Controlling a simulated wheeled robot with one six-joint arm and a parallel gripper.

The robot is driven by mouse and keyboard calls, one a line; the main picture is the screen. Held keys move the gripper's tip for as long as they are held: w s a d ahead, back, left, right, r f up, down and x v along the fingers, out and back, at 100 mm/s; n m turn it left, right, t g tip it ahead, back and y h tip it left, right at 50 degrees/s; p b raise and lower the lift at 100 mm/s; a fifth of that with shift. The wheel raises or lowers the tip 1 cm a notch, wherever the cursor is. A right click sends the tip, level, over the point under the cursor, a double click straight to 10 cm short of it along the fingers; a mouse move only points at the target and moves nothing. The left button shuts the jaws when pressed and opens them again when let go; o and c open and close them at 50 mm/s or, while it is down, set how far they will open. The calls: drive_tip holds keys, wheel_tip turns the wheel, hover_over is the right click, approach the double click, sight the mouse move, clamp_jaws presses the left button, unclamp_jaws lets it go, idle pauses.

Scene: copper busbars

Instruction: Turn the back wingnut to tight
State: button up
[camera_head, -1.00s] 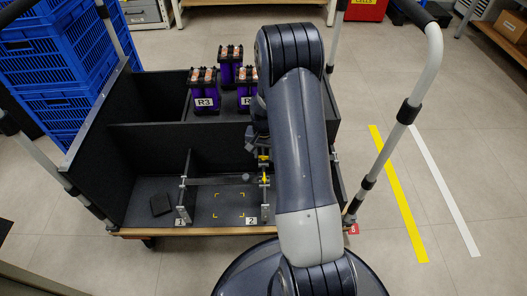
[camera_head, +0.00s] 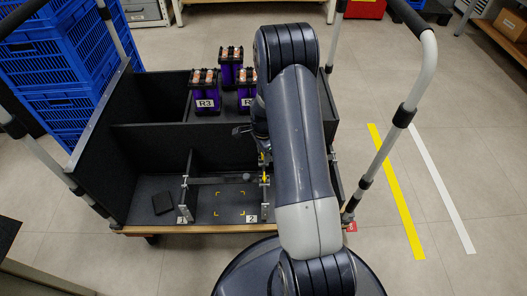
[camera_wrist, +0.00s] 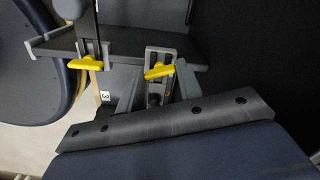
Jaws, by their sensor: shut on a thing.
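Two yellow wingnuts show in the wrist view. The back wingnut (camera_wrist: 159,71) sits on a grey slotted clamp at the centre, its wings nearly level and slightly tilted. The other, front wingnut (camera_wrist: 85,63) sits to its left on a similar clamp. My gripper (camera_wrist: 157,80) reaches in from below, with one grey finger on each side of the back wingnut, shut on it. The contact itself is not clear. In the head view the back wingnut (camera_head: 262,158) and front wingnut (camera_head: 265,181) show small beside my arm, which hides most of the gripper.
A dark open-topped cart (camera_head: 150,140) holds the clamp posts and a grey bar (camera_head: 215,181) between them. Purple battery-like units (camera_head: 206,98) stand behind. A small black block (camera_head: 162,203) lies at left. Blue crates (camera_head: 60,110) stand outside. Yellow corner marks outline bare floor in the front compartment.

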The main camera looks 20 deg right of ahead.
drive_tip(key=shift+m, duration=2.3)
drive_tip(key=o, duration=1)
drive_tip(key=shift+r+p, duration=0.1)
drive_tip(key=shift+p, duration=0.2)
wheel_tip(320, 180, up, 11)
drive_tip(key=p, duration=0.3)
drive_tip(key=shift+f, duration=0.2)
